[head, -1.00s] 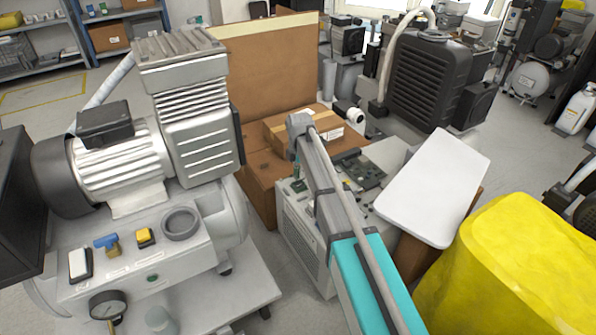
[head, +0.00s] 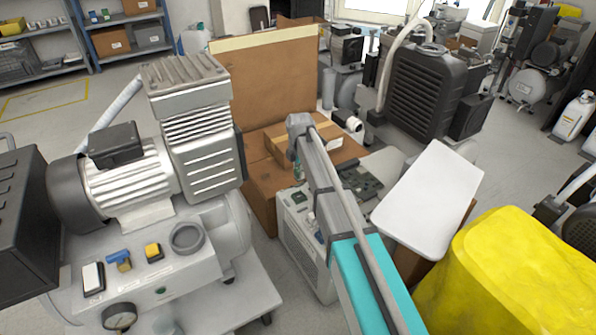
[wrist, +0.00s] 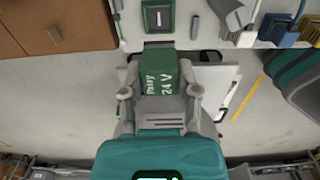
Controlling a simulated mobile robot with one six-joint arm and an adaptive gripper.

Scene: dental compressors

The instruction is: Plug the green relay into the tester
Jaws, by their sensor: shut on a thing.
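In the wrist view my gripper (wrist: 160,92) is shut on the green relay (wrist: 163,72), marked "Relay 24 V". The relay lies between the two fingers, its far end pointing up the picture. Just beyond it is a pale panel with a green-framed socket (wrist: 158,17), which looks like part of the tester. A narrow gap seems to show between relay and socket; contact cannot be judged. In the head view the arm reaches over a pale vented box (head: 303,245), likely the tester. My arm partly hides its top, and the relay there is too small to make out surely.
A large compressor (head: 165,185) stands at left, a cardboard box (head: 275,150) behind the arm's end. A white board (head: 428,195) and a yellow cover (head: 510,270) are close at right. Blue (wrist: 277,27) and yellow parts sit right of the socket in the wrist view.

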